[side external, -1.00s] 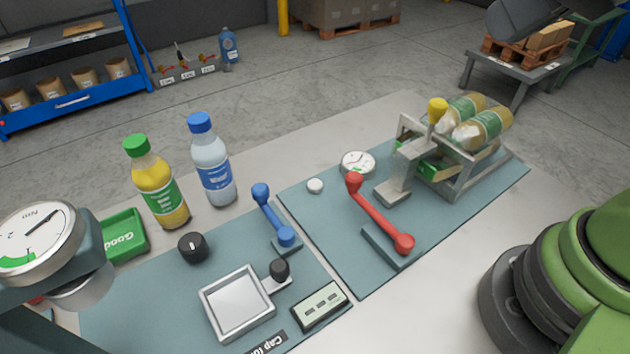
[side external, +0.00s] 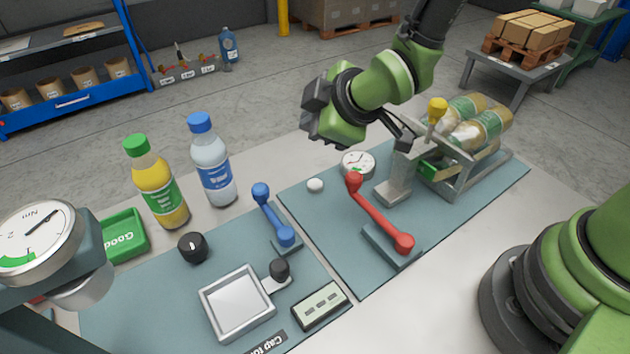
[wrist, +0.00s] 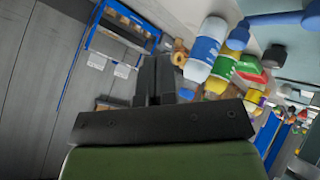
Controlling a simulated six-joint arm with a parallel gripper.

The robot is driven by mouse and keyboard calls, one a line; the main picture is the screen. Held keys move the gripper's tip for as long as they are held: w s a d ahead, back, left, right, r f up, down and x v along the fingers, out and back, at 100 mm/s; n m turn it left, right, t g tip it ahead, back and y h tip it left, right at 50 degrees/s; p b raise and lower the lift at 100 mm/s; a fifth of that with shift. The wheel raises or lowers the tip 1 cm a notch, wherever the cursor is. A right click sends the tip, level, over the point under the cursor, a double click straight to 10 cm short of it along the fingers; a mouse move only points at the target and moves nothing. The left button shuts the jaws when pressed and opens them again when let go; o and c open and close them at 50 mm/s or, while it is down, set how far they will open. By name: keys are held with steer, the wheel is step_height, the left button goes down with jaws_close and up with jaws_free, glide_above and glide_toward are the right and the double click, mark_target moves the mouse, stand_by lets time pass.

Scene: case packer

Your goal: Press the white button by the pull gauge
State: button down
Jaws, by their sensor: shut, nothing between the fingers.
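The white button (side external: 315,185) is a small round cap on the blue-grey mat, left of the pull gauge (side external: 358,163), a round white dial. The button cannot be made out in the wrist view.
The red lever (side external: 375,215) stands just in front of the gauge and the blue lever (side external: 272,215) to the button's left. A grey stand with a yellow knob (side external: 437,108) and a rack of bottles is at right. Two bottles (side external: 212,165) stand at left.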

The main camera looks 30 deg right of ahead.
mark_target(314, 186)
steer(key=shift+a+f, duration=0.1)
steer(key=shift+f, duration=0.2)
steer(key=shift+f, duration=4.4)
steer(key=shift+f, duration=0.1)
steer(key=shift+f, duration=0.25)
